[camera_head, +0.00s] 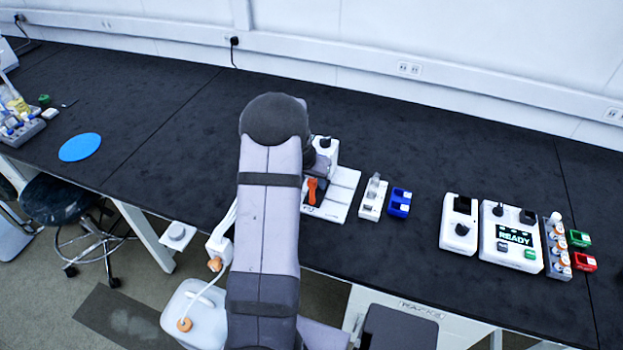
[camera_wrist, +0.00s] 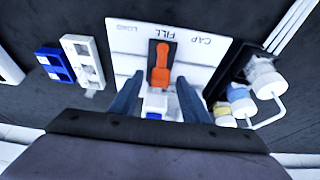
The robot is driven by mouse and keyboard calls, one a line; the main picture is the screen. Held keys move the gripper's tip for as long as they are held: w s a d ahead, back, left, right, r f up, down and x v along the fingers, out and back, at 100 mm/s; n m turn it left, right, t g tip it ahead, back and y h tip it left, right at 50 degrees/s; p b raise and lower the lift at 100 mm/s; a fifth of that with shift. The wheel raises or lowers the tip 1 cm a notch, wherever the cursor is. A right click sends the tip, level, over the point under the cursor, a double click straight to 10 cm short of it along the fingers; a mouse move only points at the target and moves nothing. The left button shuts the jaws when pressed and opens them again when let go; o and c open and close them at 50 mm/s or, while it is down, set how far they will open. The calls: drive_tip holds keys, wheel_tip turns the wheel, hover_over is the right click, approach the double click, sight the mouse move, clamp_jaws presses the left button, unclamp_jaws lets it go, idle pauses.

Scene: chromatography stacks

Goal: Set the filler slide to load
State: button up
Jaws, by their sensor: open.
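The filler is a white plate (camera_head: 344,191) partly behind my arm in the head view. It fills the upper middle of the wrist view (camera_wrist: 210,63), with LOAD, FILL and CAP printed along its far edge. An orange handle (camera_wrist: 161,68) sits on a dark slide, in line with the FILL label; it also shows in the head view (camera_head: 312,190). My gripper (camera_wrist: 159,82) is open, with its fingers apart on either side of the handle's near end. I cannot tell their height above the plate. A small blue-and-white piece (camera_wrist: 155,104) lies between the fingers.
Bottles with white tubing (camera_wrist: 262,80) stand close right of the plate in the wrist view. A white holder (camera_head: 373,197) and a blue block (camera_head: 399,203) stand beside the filler. A READY device (camera_head: 514,237) is farther right. The bench behind is clear.

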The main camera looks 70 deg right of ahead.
drive_tip(key=shift+c, duration=0.7)
clamp_jaws()
drive_tip(key=s+p, duration=0.2)
drive_tip(key=s, duration=0.5)
drive_tip(key=shift+s, duration=0.4)
drive_tip(key=shift+o, duration=0.7)
unclamp_jaws()
drive_tip(key=shift+s, duration=0.2)
drive_tip(key=shift+w, duration=0.15)
drive_tip(key=shift+r, duration=0.1)
